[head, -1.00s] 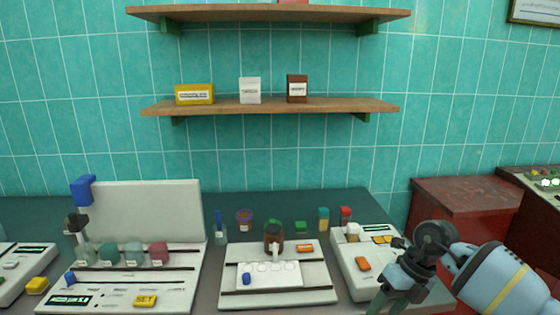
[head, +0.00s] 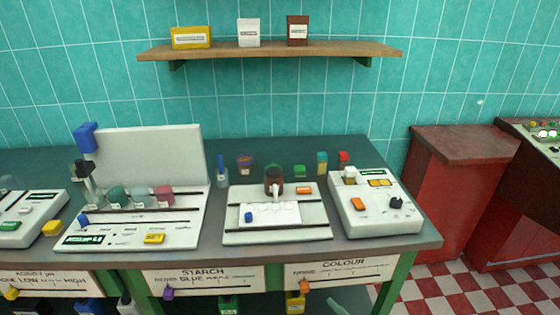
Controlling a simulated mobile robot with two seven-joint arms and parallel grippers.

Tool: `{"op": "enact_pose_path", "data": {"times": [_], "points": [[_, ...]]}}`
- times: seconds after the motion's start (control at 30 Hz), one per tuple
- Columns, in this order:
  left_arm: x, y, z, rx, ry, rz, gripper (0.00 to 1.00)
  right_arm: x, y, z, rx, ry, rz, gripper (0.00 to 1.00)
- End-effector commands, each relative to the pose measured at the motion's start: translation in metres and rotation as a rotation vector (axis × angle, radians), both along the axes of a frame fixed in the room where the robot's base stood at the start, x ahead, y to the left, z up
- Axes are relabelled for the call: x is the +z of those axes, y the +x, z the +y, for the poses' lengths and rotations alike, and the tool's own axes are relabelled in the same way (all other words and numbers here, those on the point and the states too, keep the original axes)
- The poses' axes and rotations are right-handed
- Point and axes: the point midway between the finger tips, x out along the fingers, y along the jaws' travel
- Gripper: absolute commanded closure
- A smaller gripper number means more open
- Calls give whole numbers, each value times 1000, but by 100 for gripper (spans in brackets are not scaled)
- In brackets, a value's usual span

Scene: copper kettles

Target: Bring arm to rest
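Neither of my arms nor grippers shows in the head view at this moment. The counter (head: 330,243) carries several instruments. The right-hand white instrument (head: 375,217) has orange and yellow buttons and a black knob, and no arm covers it. The middle white instrument (head: 275,230) holds a brown jar (head: 273,181) and a white tray with round wells. The left instrument (head: 120,236) has a tall pale back panel, a blue block on top and a row of coloured jars.
A shelf (head: 270,50) on the tiled wall holds several boxes. Small coloured bottles stand at the back of the counter. A dark red cabinet (head: 445,190) stands to the right beside open checkered floor (head: 480,290). Labelled panels with coloured sliders line the counter front.

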Motion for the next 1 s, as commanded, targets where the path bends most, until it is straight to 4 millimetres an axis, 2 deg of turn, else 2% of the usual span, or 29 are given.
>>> {"op": "enact_pose_path", "data": {"times": [0.03,0.17,0.3,0.4,0.53,0.6,0.7,1.0], "points": [[1,1,0,-1,0,-2,100,-17,-14,-11,-73,41,101,46],[2,2,0,0,0,-5,100,-64,-52,-44,-259,128,369,46],[3,3,1,0,1,-8,100,-114,-112,-75,-435,201,666,46],[4,3,1,0,2,-11,100,-140,-157,-90,-529,236,846,46],[4,4,1,0,1,-11,100,-158,-199,-101,-603,265,1003,46],[4,4,1,0,1,-11,100,-163,-212,-104,-624,273,1050,46],[4,4,1,0,1,-11,100,-166,-222,-105,-637,278,1084,46],[4,4,1,0,2,-11,100,-167,-222,-105,-638,278,1086,46]]}}
